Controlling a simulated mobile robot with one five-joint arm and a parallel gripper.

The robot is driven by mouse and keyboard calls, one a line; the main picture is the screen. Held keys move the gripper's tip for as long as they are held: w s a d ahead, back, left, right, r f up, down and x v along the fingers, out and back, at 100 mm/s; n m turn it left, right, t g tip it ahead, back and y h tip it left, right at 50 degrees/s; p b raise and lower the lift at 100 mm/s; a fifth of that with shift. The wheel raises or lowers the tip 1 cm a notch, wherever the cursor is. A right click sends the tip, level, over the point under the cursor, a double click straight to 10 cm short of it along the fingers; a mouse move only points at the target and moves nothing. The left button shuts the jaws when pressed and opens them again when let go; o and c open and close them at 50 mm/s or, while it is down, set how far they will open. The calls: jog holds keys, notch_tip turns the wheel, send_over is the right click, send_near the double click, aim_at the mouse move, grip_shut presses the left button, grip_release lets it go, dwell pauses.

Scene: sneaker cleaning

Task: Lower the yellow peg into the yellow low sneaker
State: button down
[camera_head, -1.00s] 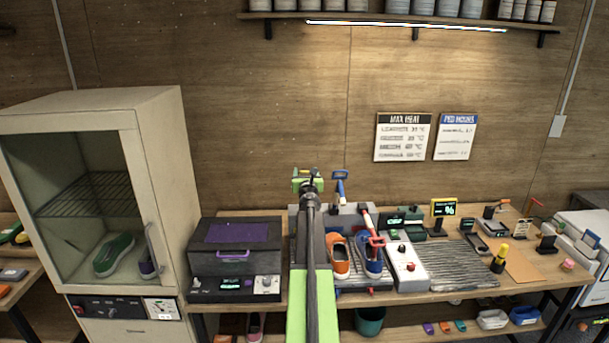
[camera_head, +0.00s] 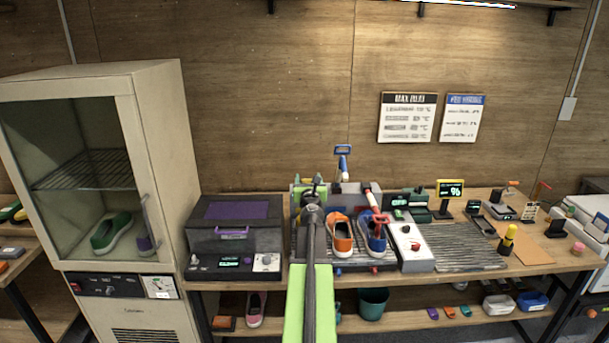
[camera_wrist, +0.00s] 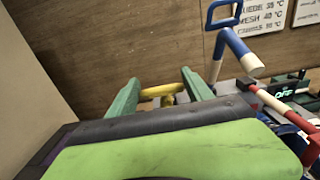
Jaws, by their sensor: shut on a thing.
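My gripper (camera_wrist: 161,84) has two green fingers, shut on the yellow peg (camera_wrist: 160,91), whose yellow handle shows between the fingertips in the wrist view. The peg's lower part is hidden behind my wrist. In the head view my gripper (camera_head: 309,188) is over the left part of the grey rack, mostly covered by my arm. I cannot make out the yellow low sneaker in either view; my arm covers the rack's left part. To the right, an orange sneaker (camera_head: 341,242) and a blue sneaker (camera_head: 366,238) stand on the rack.
A blue-handled peg (camera_head: 343,160) stands close right of my gripper; it also shows in the wrist view (camera_wrist: 238,47). A red peg (camera_head: 379,220) is at the blue sneaker. A dark box (camera_head: 235,241) stands left, a white control box (camera_head: 411,256) right.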

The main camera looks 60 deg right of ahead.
jog(key=c, duration=2.1)
grip_release()
jog(key=s+a+f+b, duration=0.1)
jog(key=f+b, duration=0.3)
jog(key=s+a+f+b, duration=0.1)
jog(key=a+f+b, duration=0.1)
jog(key=f+b, duration=0.2)
jog(key=s+a+f+b, duration=0.1)
jog(key=f+b, duration=0.3)
jog(key=f, duration=0.1)
jog(key=shift+s+a+f, duration=0.25)
jog(key=shift+a+f, duration=0.05)
jog(key=shift+f, duration=0.1)
jog(key=o, duration=1.4)
jog(key=shift+w, duration=0.1)
